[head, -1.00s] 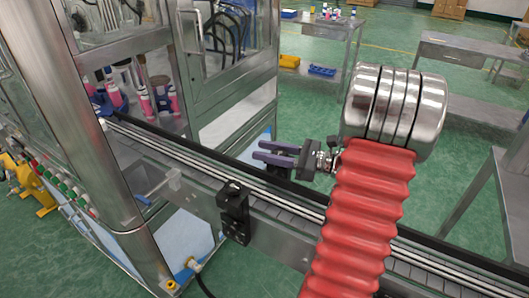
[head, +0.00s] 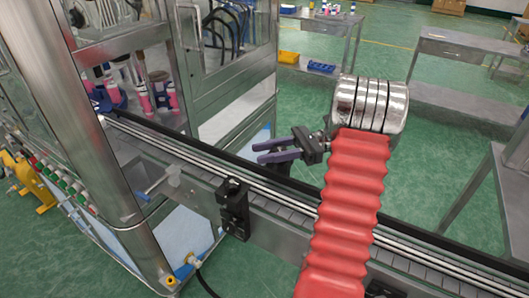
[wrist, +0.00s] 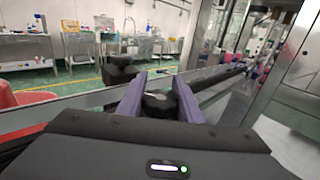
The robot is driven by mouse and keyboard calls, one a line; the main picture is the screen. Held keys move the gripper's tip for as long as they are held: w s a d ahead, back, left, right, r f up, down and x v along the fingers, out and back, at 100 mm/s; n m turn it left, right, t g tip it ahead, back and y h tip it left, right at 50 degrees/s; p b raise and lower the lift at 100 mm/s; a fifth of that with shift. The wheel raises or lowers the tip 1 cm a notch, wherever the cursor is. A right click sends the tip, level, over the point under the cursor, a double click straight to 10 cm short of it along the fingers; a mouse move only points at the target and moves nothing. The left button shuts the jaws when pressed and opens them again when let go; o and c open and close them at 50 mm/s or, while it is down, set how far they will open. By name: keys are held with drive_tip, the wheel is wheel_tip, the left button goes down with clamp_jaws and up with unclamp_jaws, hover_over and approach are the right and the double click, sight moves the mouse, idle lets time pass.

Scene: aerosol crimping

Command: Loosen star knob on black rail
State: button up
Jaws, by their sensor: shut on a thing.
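In the head view my gripper (head: 258,152) points left over the conveyor, its two purple fingers a little apart. In the wrist view a black star knob (wrist: 159,104) sits between the purple fingers, and my gripper is shut on it. The knob cannot be made out in the head view. The black rail (head: 215,150) runs along the far side of the conveyor.
A steel-framed machine with glass doors (head: 225,75) stands at the left, with pink bottles (head: 160,98) inside. A black sensor block (head: 234,208) is fixed to the conveyor's near side. Steel tables (head: 470,50) stand behind on the open green floor.

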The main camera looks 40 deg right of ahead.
drive_tip(key=shift+s+a+f+g, duration=0.1)
drive_tip(key=shift+s+g, duration=0.05)
drive_tip(key=shift+g, duration=0.15)
drive_tip(key=o, duration=1)
drive_tip(key=shift+o, duration=0.2)
